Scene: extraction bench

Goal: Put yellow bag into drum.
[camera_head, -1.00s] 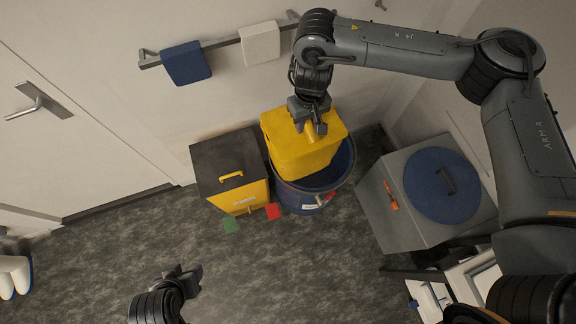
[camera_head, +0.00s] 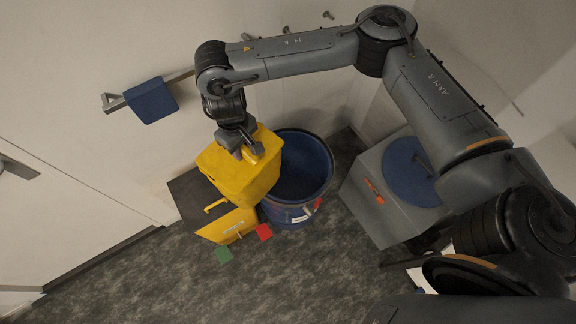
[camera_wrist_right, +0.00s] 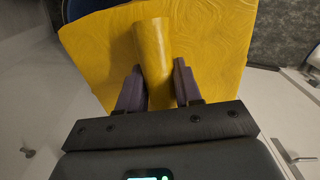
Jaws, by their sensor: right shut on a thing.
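The yellow bag (camera_head: 238,172) is a boxy yellow bundle with a rolled grip on top. My right gripper (camera_head: 249,152) is shut on that grip and holds the bag over the yellow box, just left of the drum's opening. In the right wrist view, the grip of the yellow bag (camera_wrist_right: 154,62) sits between the fingers of the right gripper (camera_wrist_right: 156,90). The drum (camera_head: 303,172) is blue and open at the top, and its inside looks dark and empty. The bag overlaps the drum's left rim in the picture; I cannot tell if they touch. My left gripper is not in view.
A dark-topped yellow box (camera_head: 229,226) stands left of the drum, partly hidden under the bag. A grey cabinet with a blue round lid (camera_head: 410,170) stands to the right. A blue cloth (camera_head: 151,100) hangs on the wall rail.

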